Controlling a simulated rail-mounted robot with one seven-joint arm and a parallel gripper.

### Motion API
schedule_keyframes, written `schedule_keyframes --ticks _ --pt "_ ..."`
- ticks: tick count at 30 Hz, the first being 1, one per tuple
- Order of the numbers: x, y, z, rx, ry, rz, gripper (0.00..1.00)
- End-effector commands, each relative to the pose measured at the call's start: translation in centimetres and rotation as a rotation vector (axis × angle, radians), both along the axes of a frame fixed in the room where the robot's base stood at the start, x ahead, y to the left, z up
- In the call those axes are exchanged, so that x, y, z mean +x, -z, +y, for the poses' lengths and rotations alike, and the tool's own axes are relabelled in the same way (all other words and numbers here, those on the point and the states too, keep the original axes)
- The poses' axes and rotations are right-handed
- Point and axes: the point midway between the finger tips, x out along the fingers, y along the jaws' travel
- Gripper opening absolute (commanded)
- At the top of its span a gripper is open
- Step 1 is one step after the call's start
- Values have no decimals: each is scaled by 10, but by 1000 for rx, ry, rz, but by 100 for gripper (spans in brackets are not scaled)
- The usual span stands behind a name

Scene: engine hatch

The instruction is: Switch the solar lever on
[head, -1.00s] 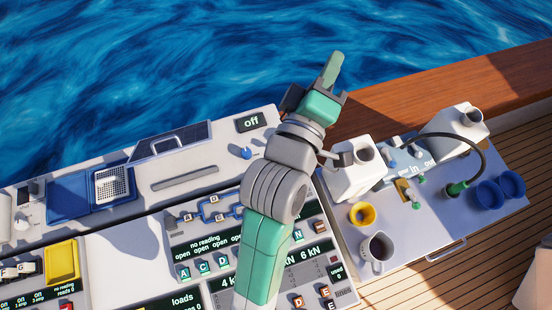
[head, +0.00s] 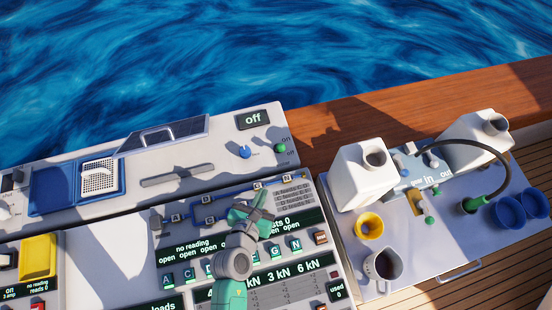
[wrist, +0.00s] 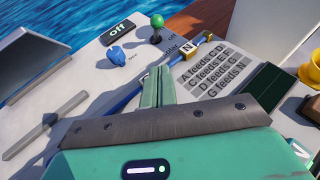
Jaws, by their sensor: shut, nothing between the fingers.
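A small lever with a green ball (head: 280,147) stands at the right end of the white upper panel, with "on" and "off" marks beside it.
A blue knob (head: 245,152) sits left of the lever. A tilted dark solar panel (head: 165,134) and a grey handle (head: 178,176) lie farther left. White jugs (head: 365,178), a yellow cup (head: 369,226) and a metal mug (head: 383,264) stand on the right. The wooden rail (head: 330,120) runs behind.

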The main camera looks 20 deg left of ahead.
Motion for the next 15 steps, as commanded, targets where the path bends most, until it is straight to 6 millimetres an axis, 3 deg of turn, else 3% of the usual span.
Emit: schedule_keyframes --ticks 5,15 --pt "7 3 1 2 2 0 0" --pt "71 31 9 4 3 -1 0"
